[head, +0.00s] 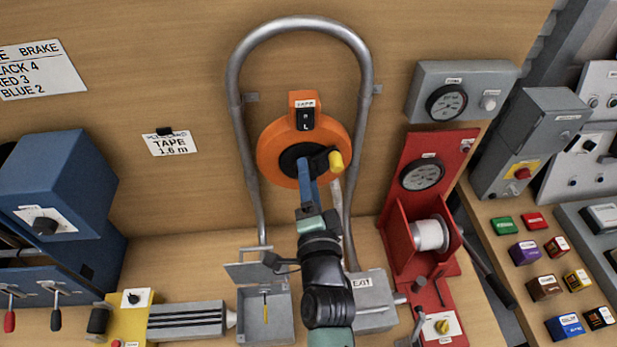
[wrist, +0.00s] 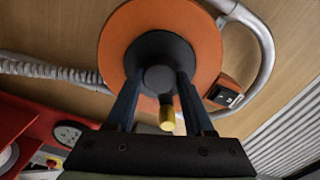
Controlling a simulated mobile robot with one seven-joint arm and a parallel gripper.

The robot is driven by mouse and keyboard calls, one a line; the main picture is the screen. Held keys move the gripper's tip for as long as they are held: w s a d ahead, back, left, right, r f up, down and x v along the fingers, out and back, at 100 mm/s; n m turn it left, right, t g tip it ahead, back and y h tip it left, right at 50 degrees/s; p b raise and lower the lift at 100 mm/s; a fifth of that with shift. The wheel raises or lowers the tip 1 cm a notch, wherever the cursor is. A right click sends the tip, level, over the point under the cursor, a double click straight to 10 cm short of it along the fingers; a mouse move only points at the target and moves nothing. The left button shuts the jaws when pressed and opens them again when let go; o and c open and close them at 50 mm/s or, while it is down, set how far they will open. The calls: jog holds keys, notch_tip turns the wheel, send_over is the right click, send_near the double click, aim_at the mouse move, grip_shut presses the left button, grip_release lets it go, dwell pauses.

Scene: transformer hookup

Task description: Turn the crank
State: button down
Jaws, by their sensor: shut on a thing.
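The crank sits on the front of an orange reel (head: 268,157) on the wooden wall, which also shows in the wrist view (wrist: 118,40). It has a black hub (head: 290,156) and a yellow handle (head: 336,160). In the wrist view the yellow handle (wrist: 167,118) points toward the camera between my fingers. My gripper (head: 308,168) has its blue fingers on both sides of the black hub (wrist: 158,52) and is shut on it. In the head view my fingers and wrist hide the lower part of the hub.
A grey bent pipe (head: 236,90) loops around the reel. A red stand with a white spool (head: 430,235) is to the right. A blue machine (head: 60,190) is at the left. Grey boxes (head: 265,315) stand on the bench below, close to my arm.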

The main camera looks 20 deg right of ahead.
jog(key=shift+c, duration=1.4)
grip_release()
jog(key=shift+s, duration=0.1)
jog(key=b+v, duration=0.4)
jog(key=v, duration=0.8)
jog(key=shift+s, duration=0.4)
jog(key=shift+a+r, duration=0.1)
jog(key=shift+a, duration=0.05)
jog(key=w+a+r+n+t+y+b, duration=0.1)
jog(key=w+a+r+n+t, duration=0.2)
jog(key=r, duration=0.5)
jog(key=w+a+r+n+t+y, duration=0.15)
jog(key=r+n, duration=0.25)
jog(key=r, duration=0.4)
jog(key=w+a+r+n+t+y+b, duration=0.1)
jog(key=w+a+r+n, duration=0.2)
jog(key=r, duration=0.5)
jog(key=s+a+r+n+t, duration=0.2)
jog(key=s+r+n, duration=0.1)
jog(key=r, duration=0.6)
jog(key=s+a+r+n+t+y, duration=0.1)
jog(key=s+a+r+n+t, duration=0.1)
jog(key=r, duration=0.8)
jog(key=shift+s+a+r+n+b, duration=0.25)
jog(key=shift+s+a+n+b, duration=0.25)
jog(key=shift+s+n, duration=0.55)
